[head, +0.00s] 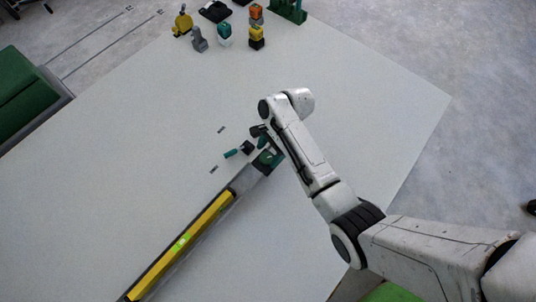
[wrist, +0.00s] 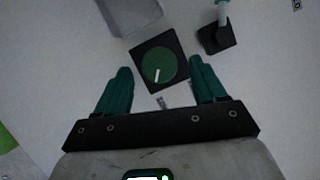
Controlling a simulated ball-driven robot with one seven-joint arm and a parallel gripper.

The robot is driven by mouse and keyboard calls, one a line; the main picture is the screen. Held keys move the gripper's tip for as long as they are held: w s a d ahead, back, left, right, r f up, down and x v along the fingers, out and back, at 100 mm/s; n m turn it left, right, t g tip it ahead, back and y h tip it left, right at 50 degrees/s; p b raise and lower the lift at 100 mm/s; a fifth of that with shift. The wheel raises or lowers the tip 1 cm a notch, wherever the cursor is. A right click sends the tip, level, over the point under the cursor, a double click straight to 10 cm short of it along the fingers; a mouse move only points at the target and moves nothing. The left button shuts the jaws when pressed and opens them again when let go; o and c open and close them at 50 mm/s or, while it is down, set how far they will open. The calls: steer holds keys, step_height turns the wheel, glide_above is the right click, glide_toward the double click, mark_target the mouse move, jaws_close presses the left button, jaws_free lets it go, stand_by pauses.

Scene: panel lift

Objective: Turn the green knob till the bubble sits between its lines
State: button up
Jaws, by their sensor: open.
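The green knob (wrist: 159,66) is a round disc with a white pointer line, on a square black base. In the wrist view the pointer points down and slightly left. My gripper (wrist: 160,65) is open, with one teal finger on each side of the knob and gaps to it; I cannot tell the height difference. In the head view my gripper (head: 263,143) is at the upper end of the long bar and partly hides the knob area. The yellow level (head: 160,265) lies along the bar, with a bright green vial (head: 182,241). The bubble and its lines are too small to make out.
A black block with a teal handle (head: 233,153) stands left of the gripper; it also shows in the wrist view (wrist: 222,38). The grey bar (head: 243,180) runs to the lower left. Several small objects stand at the table's far edge. The pale table (head: 350,110) is otherwise largely clear.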

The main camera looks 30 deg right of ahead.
steer(key=shift+a+f, duration=0.25)
steer(key=shift+f, duration=0.35)
steer(key=shift+c, duration=0.4)
steer(key=c, duration=0.9)
steer(key=shift+c, duration=0.2)
steer(key=shift+r+n, duration=0.1)
steer(key=shift+n, duration=0.2)
steer(key=shift+w+n+g+p, duration=0.1)
steer(key=shift+n+g+p, duration=0.5)
steer(key=shift+n+p, duration=0.5)
steer(key=shift+w+a+n+g+h, duration=0.1)
steer(key=shift+n+g+h, duration=0.25)
steer(key=shift+n, duration=0.95)
steer(key=shift+w+n+g+h, duration=0.15)
steer(key=shift+n+g, duration=0.3)
steer(key=shift+n, duration=0.85)
steer(key=shift+s, duration=0.1)
